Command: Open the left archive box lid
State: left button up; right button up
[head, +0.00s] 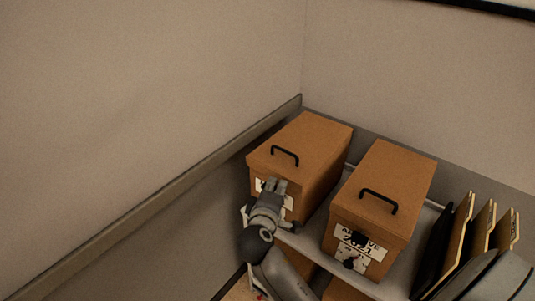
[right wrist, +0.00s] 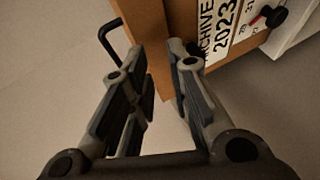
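The left archive box (head: 320,180) is brown cardboard and stands on a shelf in the corner. Its lid (head: 312,139) lies closed on top, with a black handle (head: 285,155) near the front edge. My right gripper (head: 275,185) is at the box's front, below the handle, and covers part of the white label. In the right wrist view its two fingers (right wrist: 155,60) are apart, close to the box's front edge, with the handle (right wrist: 108,42) beyond the left finger and the "ARCHIVE 2023" label (right wrist: 222,38) beside the right one. Contact cannot be told. My left gripper is not in view.
A second archive box (head: 385,190), labelled 2021, stands to the right with a narrow gap between. Dark and tan folders (head: 458,240) stand further right on the grey shelf (head: 408,262). Walls with a rail (head: 180,178) close the left and back.

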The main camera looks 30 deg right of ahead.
jog(key=h, duration=0.2)
send_near(284, 150)
jog(key=shift+t, duration=0.3)
jog(key=p+x, duration=0.1)
jog(key=x, duration=0.6)
jog(key=f+p+x, duration=0.1)
jog(key=x, duration=0.2)
jog(key=shift+d+p, duration=0.15)
jog(key=shift+p, duration=0.15)
grip_shut()
